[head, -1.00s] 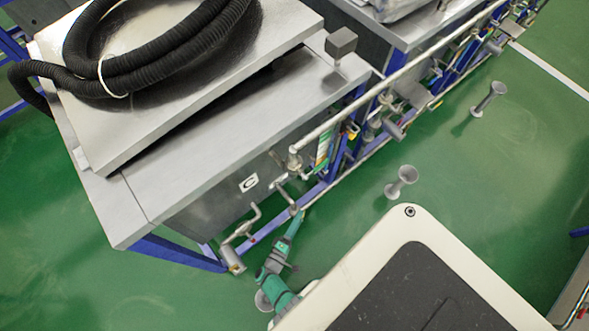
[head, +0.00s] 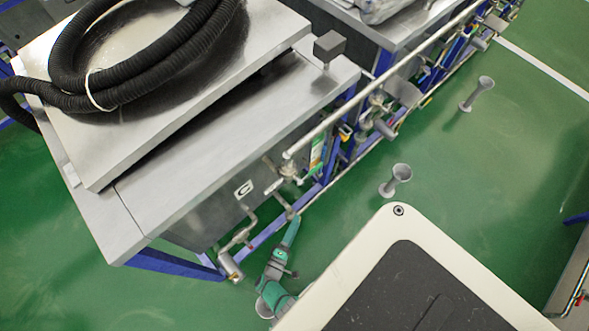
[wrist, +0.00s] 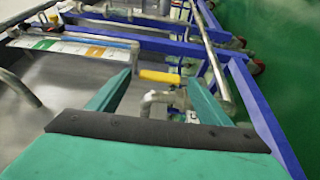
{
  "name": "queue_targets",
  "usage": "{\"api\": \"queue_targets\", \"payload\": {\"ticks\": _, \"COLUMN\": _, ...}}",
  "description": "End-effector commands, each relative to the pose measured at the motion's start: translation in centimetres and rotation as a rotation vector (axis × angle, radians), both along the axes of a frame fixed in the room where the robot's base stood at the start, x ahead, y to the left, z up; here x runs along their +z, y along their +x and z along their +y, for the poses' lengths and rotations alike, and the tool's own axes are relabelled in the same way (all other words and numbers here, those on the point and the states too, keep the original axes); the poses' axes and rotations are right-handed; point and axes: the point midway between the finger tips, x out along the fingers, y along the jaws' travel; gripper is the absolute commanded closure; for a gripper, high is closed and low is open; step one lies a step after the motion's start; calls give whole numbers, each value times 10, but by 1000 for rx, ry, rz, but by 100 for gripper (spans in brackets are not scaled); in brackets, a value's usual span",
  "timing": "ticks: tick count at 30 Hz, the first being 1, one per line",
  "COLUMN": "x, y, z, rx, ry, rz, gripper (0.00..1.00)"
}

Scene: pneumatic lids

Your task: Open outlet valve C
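My gripper (wrist: 158,78) is green, and its two fingers stand apart in the wrist view. A bent grey metal pipe (wrist: 152,98) and a yellow handle (wrist: 160,77) show between and beyond the fingers. I cannot tell whether either touches a finger. In the head view my gripper (head: 292,226) is low at the front of the steel tank, beside the pipework. Which part is outlet valve C is not clear, as the fittings near the gripper are small and partly hidden.
A long pipe rail (head: 385,80) and blue frame bars (head: 268,231) run along the tank fronts. A black hose (head: 70,60) lies coiled on the tank lid (head: 150,115). Grey flanged posts (head: 396,180) stand on the open green floor at right.

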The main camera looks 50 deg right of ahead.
Motion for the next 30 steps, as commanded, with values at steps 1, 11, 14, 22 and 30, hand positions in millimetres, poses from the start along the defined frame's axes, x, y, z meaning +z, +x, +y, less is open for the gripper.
{"api": "queue_targets", "payload": {"ticks": 1, "x": 0, "y": 0, "z": 0, "rx": 0, "ry": 0, "rz": -1, "gripper": 28}}
{"api": "queue_targets", "payload": {"ticks": 11, "x": 0, "y": -8, "z": 30, "rx": 8, "ry": 1, "rz": -2, "gripper": 28}}
{"api": "queue_targets", "payload": {"ticks": 14, "x": -1, "y": -14, "z": 48, "rx": 9, "ry": 1, "rz": -2, "gripper": 28}}
{"api": "queue_targets", "payload": {"ticks": 22, "x": -1, "y": -29, "z": 87, "rx": 6, "ry": 0, "rz": 0, "gripper": 28}}
{"api": "queue_targets", "payload": {"ticks": 30, "x": -2, "y": -35, "z": 101, "rx": 2, "ry": 0, "rz": 0, "gripper": 28}}
